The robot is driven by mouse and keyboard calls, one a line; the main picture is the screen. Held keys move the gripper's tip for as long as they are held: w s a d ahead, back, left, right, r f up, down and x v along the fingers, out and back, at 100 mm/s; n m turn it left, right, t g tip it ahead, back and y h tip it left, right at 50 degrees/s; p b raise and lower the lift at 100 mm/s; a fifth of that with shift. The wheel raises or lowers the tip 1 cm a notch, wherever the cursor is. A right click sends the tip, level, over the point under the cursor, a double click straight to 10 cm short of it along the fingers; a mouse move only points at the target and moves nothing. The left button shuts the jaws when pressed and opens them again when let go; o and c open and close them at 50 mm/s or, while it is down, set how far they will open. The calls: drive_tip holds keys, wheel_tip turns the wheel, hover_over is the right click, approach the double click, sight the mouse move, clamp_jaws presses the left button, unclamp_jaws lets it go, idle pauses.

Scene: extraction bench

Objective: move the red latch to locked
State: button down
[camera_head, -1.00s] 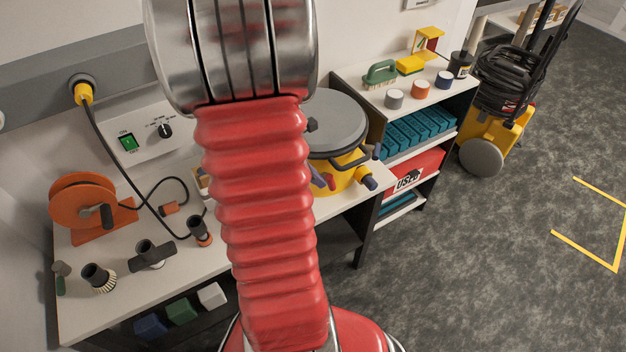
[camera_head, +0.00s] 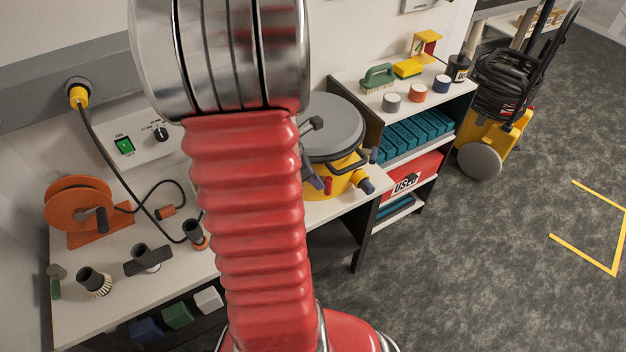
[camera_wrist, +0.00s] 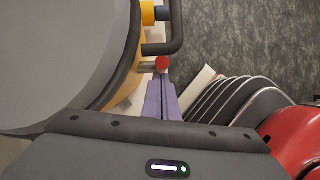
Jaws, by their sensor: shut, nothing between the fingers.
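The yellow drum with its grey round lid (camera_head: 335,122) stands on the bench behind my arm. The red latch (camera_wrist: 162,63) shows in the wrist view as a small round red end on a short pale stem, beside the drum's rim. My gripper (camera_wrist: 161,84) is shut and empty, its purple fingers pointing at the latch from just below it in the picture. I cannot tell whether they touch.
The port also shows in the head view (camera_head: 366,186). A shelf unit (camera_head: 372,104) stands right of the drum. An orange cable reel (camera_head: 76,205) and brush heads occupy the bench's left.

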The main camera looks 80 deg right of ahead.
drive_tip(key=w+v, duration=0.1)
drive_tip(key=v, duration=1)
drive_tip(key=shift+w+a+f, duration=0.2)
drive_tip(key=shift+w+a, duration=0.1)
drive_tip(key=shift+w, duration=0.05)
idle(0.5)
